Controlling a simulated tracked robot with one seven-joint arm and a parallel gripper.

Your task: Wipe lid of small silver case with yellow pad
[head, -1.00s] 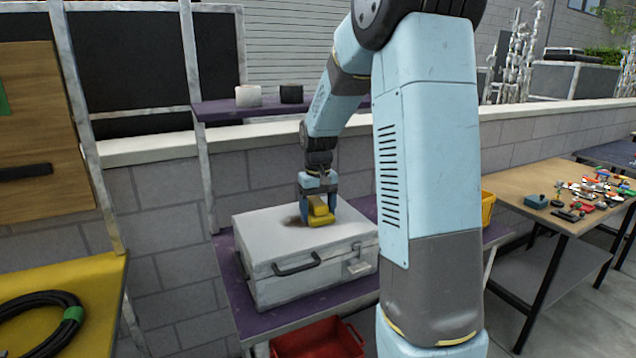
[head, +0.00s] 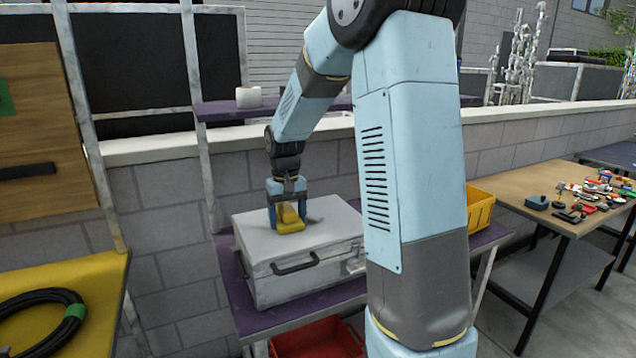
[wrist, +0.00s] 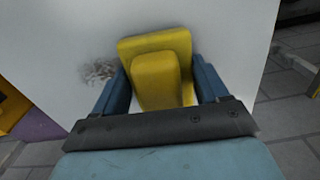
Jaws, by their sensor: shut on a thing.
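The small silver case (head: 335,240) lies closed on a purple shelf, with its dark handle facing the front. My gripper (head: 288,212) is shut on the yellow pad (head: 290,225) over the left half of the lid, pointing down. The pad appears to lie on the lid; exact contact is hard to tell. In the wrist view the yellow pad (wrist: 157,80) sits between the blue fingers, with the pale lid (wrist: 60,40) around it. A grey-brown smudge (wrist: 98,72) shows on the lid beside the pad. The lid under the pad is hidden.
The purple shelf (head: 235,290) carries the case. A red bin (head: 318,338) is below and a yellow bin (head: 480,208) stands to the right behind my arm. A white roll (head: 248,97) is on the upper shelf. A yellow table with a coiled cable (head: 40,315) is at left.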

